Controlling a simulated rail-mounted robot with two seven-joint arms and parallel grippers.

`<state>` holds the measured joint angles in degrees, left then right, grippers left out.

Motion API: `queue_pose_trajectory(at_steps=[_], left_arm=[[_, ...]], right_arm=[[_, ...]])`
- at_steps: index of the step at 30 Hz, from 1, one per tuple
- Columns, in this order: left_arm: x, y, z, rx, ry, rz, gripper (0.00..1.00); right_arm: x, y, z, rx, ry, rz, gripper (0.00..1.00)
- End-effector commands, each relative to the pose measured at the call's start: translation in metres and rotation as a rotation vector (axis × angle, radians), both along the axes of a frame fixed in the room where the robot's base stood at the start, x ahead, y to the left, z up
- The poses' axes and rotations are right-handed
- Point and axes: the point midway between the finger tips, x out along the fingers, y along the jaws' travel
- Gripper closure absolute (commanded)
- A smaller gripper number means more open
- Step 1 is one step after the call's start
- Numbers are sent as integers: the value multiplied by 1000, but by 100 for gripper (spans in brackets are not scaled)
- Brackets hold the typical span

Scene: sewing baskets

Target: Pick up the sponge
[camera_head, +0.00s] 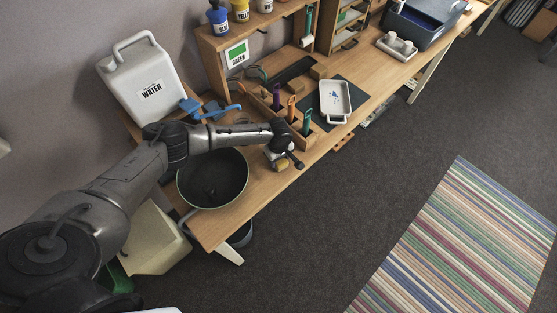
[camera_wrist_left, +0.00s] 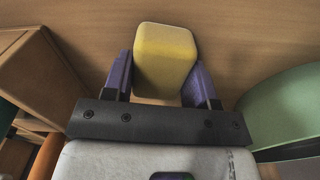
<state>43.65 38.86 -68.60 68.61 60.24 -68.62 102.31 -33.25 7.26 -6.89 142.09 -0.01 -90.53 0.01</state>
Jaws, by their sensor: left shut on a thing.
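The sponge (camera_wrist_left: 165,60) is a yellow block with rounded edges. In the left wrist view it sits between the two purple fingers of my left gripper (camera_wrist_left: 162,78), which is shut on it. In the head view the gripper (camera_head: 284,162) is over the table's front edge, right of the dark round bowl, and a small part of the sponge (camera_head: 281,166) shows under it. Whether the sponge touches the wooden table (camera_head: 262,187) is hard to tell. My right gripper is out of view.
A white tray (camera_head: 335,101) and a WATER canister (camera_head: 143,80) are farther off.

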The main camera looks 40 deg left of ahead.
Motion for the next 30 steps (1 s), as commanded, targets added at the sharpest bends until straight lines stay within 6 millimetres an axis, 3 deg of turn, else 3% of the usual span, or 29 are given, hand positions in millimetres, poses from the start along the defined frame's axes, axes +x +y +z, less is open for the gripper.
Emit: queue_pose_trajectory(at_steps=[11,18,24,30], left_arm=[[0,0,7,0,-1,0,70],[0,0,45,-1,-4,-2,70],[7,-47,67,-5,-3,-4,70],[12,-82,88,-4,-2,-3,70]], right_arm=[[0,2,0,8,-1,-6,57],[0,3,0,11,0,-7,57],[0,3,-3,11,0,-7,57],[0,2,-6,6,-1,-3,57]])
